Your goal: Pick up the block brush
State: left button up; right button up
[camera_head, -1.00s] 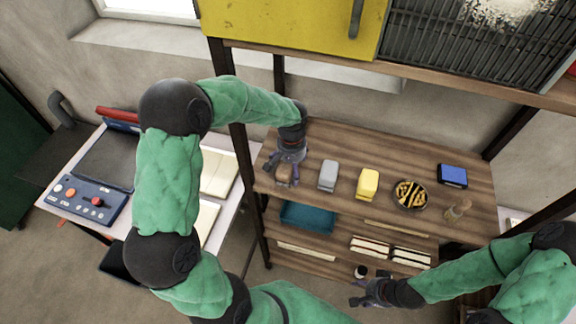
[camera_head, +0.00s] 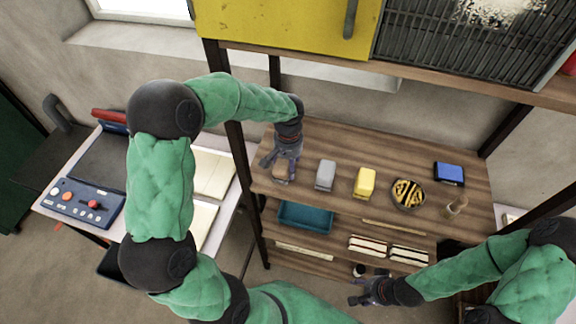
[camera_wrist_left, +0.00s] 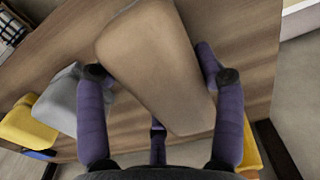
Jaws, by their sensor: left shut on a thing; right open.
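The block brush appears as a brown block (camera_head: 281,172) at the left end of the wooden shelf top. It fills much of the left wrist view as a smooth tan block (camera_wrist_left: 155,65). My left gripper (camera_head: 278,163) is shut on it, with purple fingers (camera_wrist_left: 158,105) on both sides of the block. Its underside is hidden, and I cannot tell whether it is clear of the shelf. My right gripper (camera_head: 362,294) is open and empty, low in front of the shelf unit.
A grey block (camera_head: 325,175), a yellow block (camera_head: 364,182), a round bowl (camera_head: 408,193), a blue box (camera_head: 449,173) and a small bottle (camera_head: 456,207) stand on the shelf top (camera_head: 400,155). A teal tray (camera_head: 305,217) sits below. A dark post (camera_head: 243,165) stands left of my left gripper.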

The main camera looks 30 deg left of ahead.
aim_at(283, 170)
pick_arm(q)
jog(key=s+r, duration=0.1)
jog(key=r, duration=0.1)
jog(key=s+r, duration=0.3)
jog(key=r, duration=0.2)
jog(key=shift+s+d, duration=0.35)
jog(key=s+d+r, duration=0.1)
jog(key=s+r, duration=0.3)
jog(key=s, duration=0.5)
jog(key=shift+d, duration=0.2)
jog(key=shift+s, duration=0.1)
jog(key=shift+o, duration=1.3)
jog(key=shift+c, duration=0.3)
